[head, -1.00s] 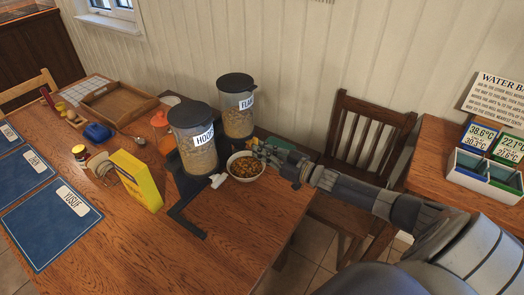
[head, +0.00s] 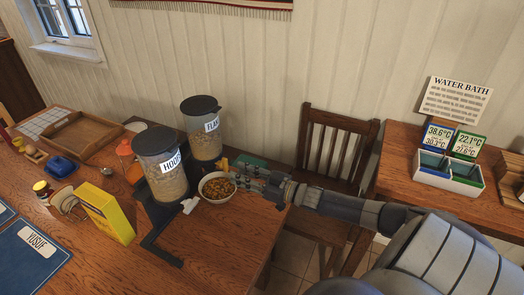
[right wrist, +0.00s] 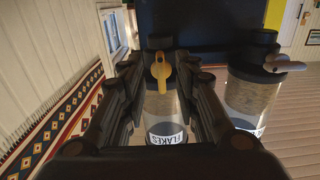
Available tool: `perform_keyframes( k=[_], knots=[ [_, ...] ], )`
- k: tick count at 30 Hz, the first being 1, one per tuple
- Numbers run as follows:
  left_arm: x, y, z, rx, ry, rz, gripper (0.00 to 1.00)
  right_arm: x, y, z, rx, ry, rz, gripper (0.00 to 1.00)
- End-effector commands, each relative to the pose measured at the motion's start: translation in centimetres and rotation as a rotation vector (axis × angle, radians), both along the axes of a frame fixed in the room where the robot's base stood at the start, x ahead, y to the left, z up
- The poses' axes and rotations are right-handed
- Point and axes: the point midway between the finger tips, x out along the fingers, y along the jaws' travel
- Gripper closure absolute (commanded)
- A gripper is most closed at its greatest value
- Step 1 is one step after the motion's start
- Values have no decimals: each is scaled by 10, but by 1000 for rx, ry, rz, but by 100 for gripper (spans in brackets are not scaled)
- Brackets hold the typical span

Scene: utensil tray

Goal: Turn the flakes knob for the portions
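The flakes dispenser (head: 206,142) is a clear canister with a black lid and a FLAKES label, standing behind the hoops dispenser (head: 168,172). In the right wrist view the yellow flakes knob (right wrist: 161,70) sits between the fingers of my right gripper (right wrist: 163,60), with a gap on each side. The flakes canister (right wrist: 164,112) shows beyond the fingers. In the head view my right gripper (head: 245,173) is level with the flakes knob side, just behind the bowl. The bowl of cereal (head: 217,188) stands in front of the dispensers. My left gripper is out of view.
The hoops dispenser's pale knob (head: 190,205) sticks out left of the bowl. A yellow box (head: 106,213) stands to the left. A wooden chair (head: 335,150) is behind my right arm. The table's front right area is clear.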

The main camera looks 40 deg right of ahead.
Motion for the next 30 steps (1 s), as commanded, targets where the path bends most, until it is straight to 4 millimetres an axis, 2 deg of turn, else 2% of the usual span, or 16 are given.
perform_keyframes(
  k=[9,15,21,30],
  knots=[
    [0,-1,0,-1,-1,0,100,-49,-20,-2,-2,5,1,71],
    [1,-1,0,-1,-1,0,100,-69,-29,-1,-1,3,0,71],
    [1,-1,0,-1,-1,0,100,-78,-32,0,-1,0,0,71],
    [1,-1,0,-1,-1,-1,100,-78,-32,0,-1,0,0,71]
  ],
)
